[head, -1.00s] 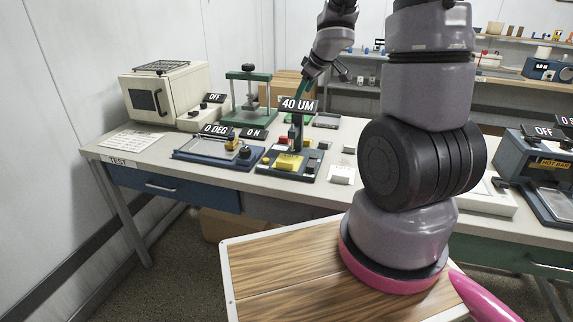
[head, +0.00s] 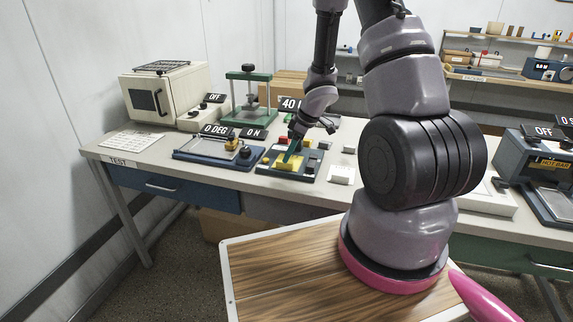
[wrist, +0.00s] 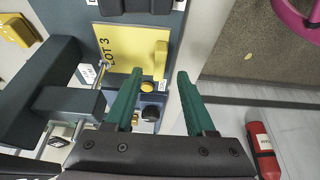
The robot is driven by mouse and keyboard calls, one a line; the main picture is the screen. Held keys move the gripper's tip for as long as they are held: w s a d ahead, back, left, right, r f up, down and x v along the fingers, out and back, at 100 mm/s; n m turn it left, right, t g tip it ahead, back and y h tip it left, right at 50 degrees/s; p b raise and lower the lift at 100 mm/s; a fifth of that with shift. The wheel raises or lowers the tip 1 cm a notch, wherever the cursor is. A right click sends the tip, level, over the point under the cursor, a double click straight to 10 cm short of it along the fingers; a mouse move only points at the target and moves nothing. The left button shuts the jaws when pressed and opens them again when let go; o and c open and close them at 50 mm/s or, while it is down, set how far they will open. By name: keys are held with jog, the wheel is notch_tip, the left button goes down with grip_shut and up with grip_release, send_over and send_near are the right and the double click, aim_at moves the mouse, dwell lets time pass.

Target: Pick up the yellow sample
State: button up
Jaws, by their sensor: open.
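The yellow sample (head: 288,161) lies on a dark blue device (head: 308,167) on the bench. In the wrist view the sample (wrist: 126,46) is a flat yellow plate marked "LOT 3", with a raised yellow block (wrist: 161,60) near its right edge. My gripper (head: 292,152) is over the device, close to the sample. In the wrist view my gripper (wrist: 156,82) is open, its two green fingers apart with nothing held between them. The fingertips point toward the raised block, which lies just beyond them. Whether they touch the plate cannot be told.
A dark arm of the device (wrist: 60,95) stands close to the left of my fingers. A blue tray unit (head: 205,150) stands left on the bench and a white block (head: 341,174) right. A red extinguisher (wrist: 262,148) shows at the wrist view's right.

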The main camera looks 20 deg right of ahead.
jog(key=x, duration=0.3)
jog(key=shift+f, duration=0.25)
jog(key=shift+c, duration=0.3)
grip_shut()
jog(key=shift+a+r, duration=0.1)
jog(key=shift+r, duration=0.2)
jog(key=shift+r, duration=0.25)
jog(key=shift+r, duration=0.25)
